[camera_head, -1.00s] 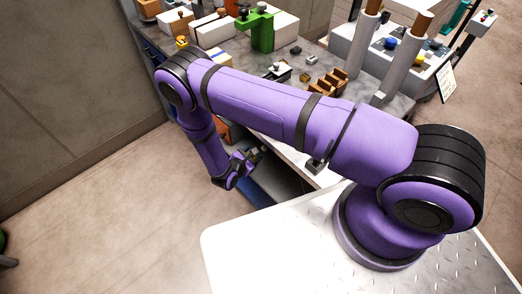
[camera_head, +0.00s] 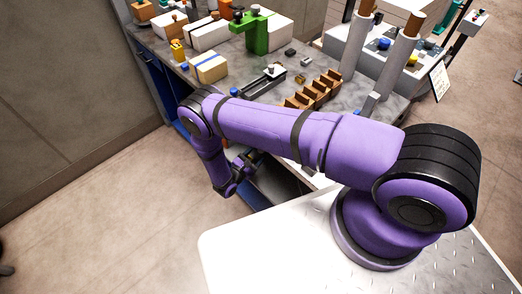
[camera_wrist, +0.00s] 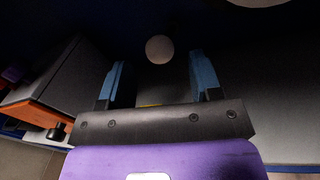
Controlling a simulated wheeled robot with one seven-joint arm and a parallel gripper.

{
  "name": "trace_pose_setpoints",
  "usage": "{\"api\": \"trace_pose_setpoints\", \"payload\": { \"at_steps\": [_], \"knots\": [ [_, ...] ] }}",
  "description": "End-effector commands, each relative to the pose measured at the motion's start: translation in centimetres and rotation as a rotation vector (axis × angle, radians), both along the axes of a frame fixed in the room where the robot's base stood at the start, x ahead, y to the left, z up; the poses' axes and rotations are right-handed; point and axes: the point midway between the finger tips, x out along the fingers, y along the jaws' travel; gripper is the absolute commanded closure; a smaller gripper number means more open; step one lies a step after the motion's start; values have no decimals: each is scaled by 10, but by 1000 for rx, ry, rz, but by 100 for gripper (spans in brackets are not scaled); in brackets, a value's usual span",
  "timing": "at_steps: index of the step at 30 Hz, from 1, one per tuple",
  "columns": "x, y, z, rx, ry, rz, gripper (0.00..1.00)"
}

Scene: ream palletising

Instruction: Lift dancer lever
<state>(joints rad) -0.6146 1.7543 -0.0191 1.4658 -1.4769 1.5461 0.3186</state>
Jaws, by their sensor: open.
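My gripper (camera_wrist: 158,72) is open, with its two blue fingers apart in the wrist view. A pale round knob (camera_wrist: 159,49) shows just beyond and between the fingertips, against a dark background. I cannot tell whether it is the end of the dancer lever, as no lever arm shows clearly. Nothing is seen held between the fingers. In the head view my gripper (camera_head: 246,160) is small, low beside the front of the bench and partly hidden by my arm. The lever cannot be made out in that view.
A grey bench top (camera_head: 225,90) carries a green fixture (camera_head: 262,34), wrapped reams (camera_head: 209,67) and a brown stepped block (camera_head: 314,92). Two grey rollers (camera_head: 398,64) stand at the right. In the wrist view an orange-edged box (camera_wrist: 45,112) lies left of my gripper.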

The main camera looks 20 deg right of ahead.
Motion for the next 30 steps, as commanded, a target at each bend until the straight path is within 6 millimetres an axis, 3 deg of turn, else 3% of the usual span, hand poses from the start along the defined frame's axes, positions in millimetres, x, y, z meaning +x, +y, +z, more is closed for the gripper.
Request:
{"api": "trace_pose_setpoints", "payload": {
  "at_steps": [3,9,20,23,28,30],
  "knots": [
    [9,-17,0,0,0,-2,42],
    [19,-33,0,2,1,0,42],
    [21,-37,0,2,1,0,42],
    [22,-37,0,2,1,0,60],
    [21,-37,0,2,1,0,99],
    [21,-37,0,2,1,0,100]
  ]
}}
